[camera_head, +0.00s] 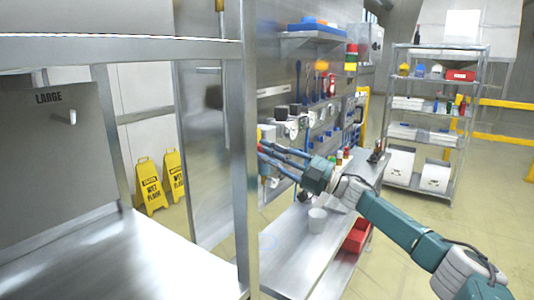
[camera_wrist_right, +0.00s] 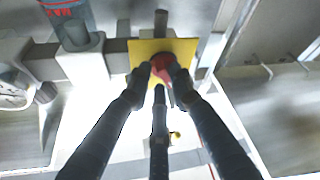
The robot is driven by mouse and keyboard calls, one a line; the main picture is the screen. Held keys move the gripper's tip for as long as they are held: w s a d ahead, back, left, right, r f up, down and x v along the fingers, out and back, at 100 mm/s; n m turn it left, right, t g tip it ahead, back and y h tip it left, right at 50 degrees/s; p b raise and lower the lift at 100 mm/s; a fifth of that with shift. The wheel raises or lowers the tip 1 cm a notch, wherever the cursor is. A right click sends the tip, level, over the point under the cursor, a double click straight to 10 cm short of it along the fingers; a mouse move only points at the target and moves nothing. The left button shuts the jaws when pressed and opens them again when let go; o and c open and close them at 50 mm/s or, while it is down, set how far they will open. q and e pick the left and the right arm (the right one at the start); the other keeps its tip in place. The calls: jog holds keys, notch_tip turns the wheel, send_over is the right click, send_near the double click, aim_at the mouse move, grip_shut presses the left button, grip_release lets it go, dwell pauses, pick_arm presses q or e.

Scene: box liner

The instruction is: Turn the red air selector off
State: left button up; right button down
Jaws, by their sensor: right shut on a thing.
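The red air selector (camera_wrist_right: 160,64) is a small red knob on a square yellow plate (camera_wrist_right: 186,46) in the right wrist view. My right gripper (camera_wrist_right: 160,76) is shut on it, with its dark fingertips touching the knob from both sides and a third finger below. The fingers hide part of the knob. In the head view my right gripper (camera_head: 264,151) reaches left to the wall panel, and a metal post hides part of the spot where its tips end. The knob cannot be made out there. My left gripper is not in view.
A steel frame post (camera_head: 245,150) stands just left of my right gripper. A gauge (camera_wrist_right: 14,92) sits left of the yellow plate. A steel bench (camera_head: 290,250) with a white cup (camera_head: 317,220) lies below my right arm. A stocked shelf rack (camera_head: 438,110) stands at the back right.

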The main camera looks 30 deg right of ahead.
jog(key=n, duration=0.1)
jog(key=n+g+y, duration=0.1)
jog(key=n, duration=0.1)
jog(key=shift+a+r+n, duration=0.15)
jog(key=shift+r+n, duration=0.15)
jog(key=shift+r, duration=0.05)
jog(key=shift+f+n+g, duration=0.15)
jog(key=shift+n+g, duration=0.15)
jog(key=shift+g, duration=0.1)
jog(key=c, duration=1.8)
grip_release()
jog(key=shift+s+a, duration=0.1)
jog(key=shift+o, duration=0.7)
jog(key=shift+s+a, duration=0.1)
jog(key=shift+s, duration=0.05)
jog(key=shift+d, duration=0.2)
